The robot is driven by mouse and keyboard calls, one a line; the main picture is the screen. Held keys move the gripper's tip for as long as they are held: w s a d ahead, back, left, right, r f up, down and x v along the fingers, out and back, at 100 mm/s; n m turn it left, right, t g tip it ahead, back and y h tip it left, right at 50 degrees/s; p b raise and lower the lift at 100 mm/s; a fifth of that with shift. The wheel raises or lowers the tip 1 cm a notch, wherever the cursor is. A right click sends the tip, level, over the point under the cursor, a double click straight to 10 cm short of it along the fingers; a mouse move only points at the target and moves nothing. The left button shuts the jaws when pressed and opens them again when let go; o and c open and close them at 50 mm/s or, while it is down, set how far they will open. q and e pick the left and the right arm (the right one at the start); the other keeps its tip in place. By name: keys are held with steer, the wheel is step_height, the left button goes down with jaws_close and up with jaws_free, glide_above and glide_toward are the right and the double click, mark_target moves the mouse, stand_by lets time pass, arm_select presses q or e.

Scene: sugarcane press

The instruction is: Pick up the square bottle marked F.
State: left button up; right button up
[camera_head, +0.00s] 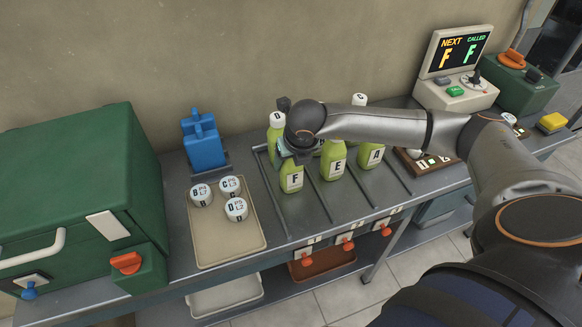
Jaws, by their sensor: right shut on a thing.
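The square bottle marked F (292,180) is light green with a white label. It stands at the front left of the bottle group on the grey rack. My right gripper (291,152) is at the top of this bottle and is shut on it; the arm's wrist hides the bottle's cap and the fingertips in part. The bottle looks upright, and I cannot tell whether its base is off the rack. My left gripper is not in view. The display (460,52) reads NEXT F and CALLED F.
Green bottles E (335,163) and A (371,155) stand to the right, D (276,130) behind left. A beige tray (243,243) holds round white lids at left. A blue object (203,142) and a green machine (70,190) stand further left.

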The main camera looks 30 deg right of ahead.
jaws_close()
steer(key=shift+w+r, duration=0.1)
steer(key=shift+r, duration=0.1)
stand_by(0.3)
